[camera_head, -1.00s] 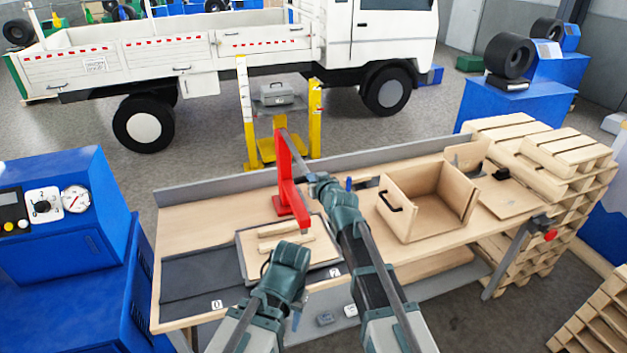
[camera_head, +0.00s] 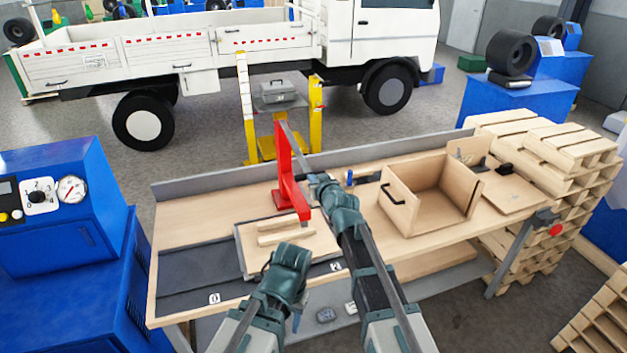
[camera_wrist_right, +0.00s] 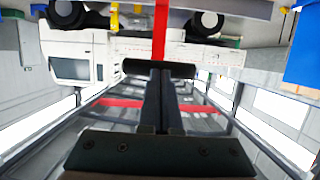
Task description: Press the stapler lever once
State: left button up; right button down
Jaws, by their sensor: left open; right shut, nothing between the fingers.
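The red stapler (camera_head: 285,167) stands upright near the middle of the wooden bench. A thin grey bar (camera_head: 294,138), which looks like its lever, slopes from its top toward the right. My right gripper (camera_head: 318,181) is just right of the stapler, its fingers shut and empty. In the right wrist view the shut fingers (camera_wrist_right: 160,95) point toward a red bar (camera_wrist_right: 160,32) at the top; I cannot tell whether they touch it. My left gripper (camera_head: 272,262) is open and empty, low over the bench front, beside the wooden strips (camera_head: 283,238).
A wooden box with a black handle (camera_head: 411,205) stands right of my right arm. A grey strip with number labels (camera_head: 195,285) runs along the bench front. Pallets (camera_head: 560,190) are stacked at the right. A blue cabinet (camera_head: 50,235) stands left. The bench's left back is clear.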

jog(key=w+f+b, duration=0.2)
jog(key=f+b, duration=0.5)
jog(key=f, duration=0.1)
jog(key=w+a+f+b, duration=0.1)
jog(key=w+f+b, duration=0.1)
jog(key=f+b, duration=0.6)
jog(key=shift+w+a+f, duration=0.25)
jog(key=shift+w+f, duration=0.05)
jog(key=shift+r, duration=0.1)
jog(key=r+p+v, duration=0.2)
jog(key=p+v, duration=0.4)
jog(key=v, duration=0.6)
jog(key=shift+r, duration=0.3)
dwell(0.5)
